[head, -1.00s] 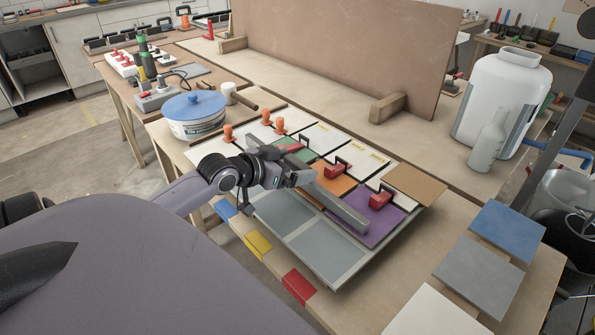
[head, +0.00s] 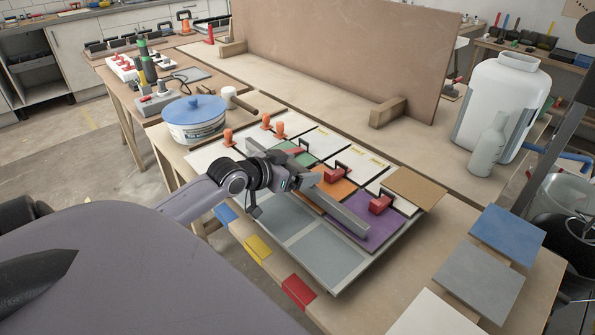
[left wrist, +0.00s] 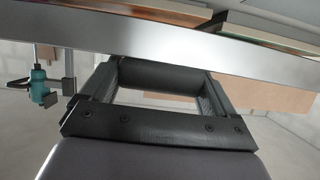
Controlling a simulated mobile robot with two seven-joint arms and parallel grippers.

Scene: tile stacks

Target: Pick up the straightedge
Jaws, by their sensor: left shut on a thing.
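The straightedge (head: 343,215) is a long grey metal bar. In the left wrist view the bar (left wrist: 200,52) crosses the top of the picture at the jaws of my left gripper (left wrist: 160,70). I cannot tell how high the bar is above the tiles. My right gripper is not in view.
Red-handled suction lifters (head: 381,204) stand on the tiles close to the bar. Orange knobs (head: 279,130) stand behind. A blue-lidded tub (head: 194,113) is at the left. A large upright board (head: 340,55) stands at the back. Loose tiles (head: 478,277) lie at the front right.

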